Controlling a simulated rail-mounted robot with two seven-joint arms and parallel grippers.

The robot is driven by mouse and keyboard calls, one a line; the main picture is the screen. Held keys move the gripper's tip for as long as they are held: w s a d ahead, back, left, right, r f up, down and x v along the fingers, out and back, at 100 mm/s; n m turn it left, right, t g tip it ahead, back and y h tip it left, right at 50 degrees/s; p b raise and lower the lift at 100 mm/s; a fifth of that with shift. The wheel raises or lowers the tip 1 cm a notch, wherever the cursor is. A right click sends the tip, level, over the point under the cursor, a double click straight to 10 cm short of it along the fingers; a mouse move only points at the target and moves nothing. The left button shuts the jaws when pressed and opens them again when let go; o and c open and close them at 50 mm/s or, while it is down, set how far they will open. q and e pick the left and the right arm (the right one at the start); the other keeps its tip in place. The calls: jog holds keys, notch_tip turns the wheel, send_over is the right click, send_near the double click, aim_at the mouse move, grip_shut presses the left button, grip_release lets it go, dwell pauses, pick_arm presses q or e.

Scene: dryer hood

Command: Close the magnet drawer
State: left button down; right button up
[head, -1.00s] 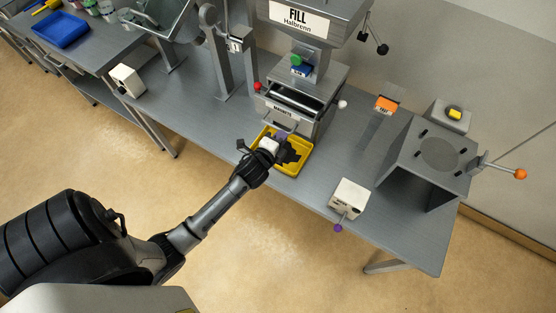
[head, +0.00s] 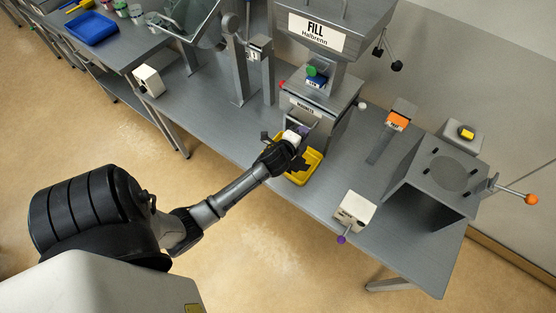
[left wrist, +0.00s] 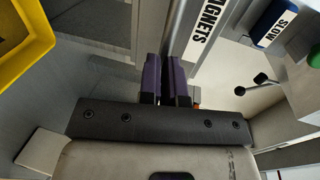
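The magnet drawer (head: 304,106), with its white MAGNETS label, sits in the grey housing under the FILL hopper. No drawer interior shows in the head view; it looks pushed in, though I cannot tell whether it is fully flush. My left gripper (head: 302,131) is at the drawer front, above the yellow tray. In the left wrist view its two purple fingers (left wrist: 166,80) are close together with nothing visible between them, beside the labelled drawer front (left wrist: 203,28). Contact with the front is unclear. My right gripper is not in view.
The yellow tray (head: 310,171) lies under the gripper, partly hidden. A white box with a purple knob (head: 354,210) stands to the right near the table edge. A grey stand with an orange-knobbed lever (head: 440,175) is farther right. Grey posts (head: 260,75) stand left of the housing.

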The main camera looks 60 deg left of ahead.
pick_arm(q)
jog(key=p+v, duration=0.1)
jog(key=v, duration=1.3)
jog(key=shift+p, duration=0.4)
jog(key=shift+r, duration=0.2)
